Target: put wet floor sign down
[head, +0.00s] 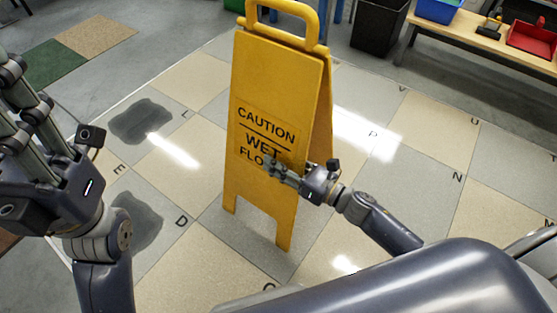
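The yellow wet floor sign (275,95) stands upright in the middle of the head view, its legs apart and its handle at the top. Its feet appear at or close to the tiled floor; I cannot tell if they touch. My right gripper (285,172) is in front of the sign's lower panel and covers part of the lettering. I cannot tell whether its fingers touch the sign or how far they are closed. My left gripper (25,100) is at the left edge, away from the sign, with its fingers pointing up and spread apart, holding nothing visible.
Dark wet patches lie on the floor (141,121) left of the sign. Tiles carry letters. A wooden bench (480,45) with a blue bin (437,10) and a red tray (533,38) stands at the upper right, beside a black bin (378,25). Floor right of the sign is clear.

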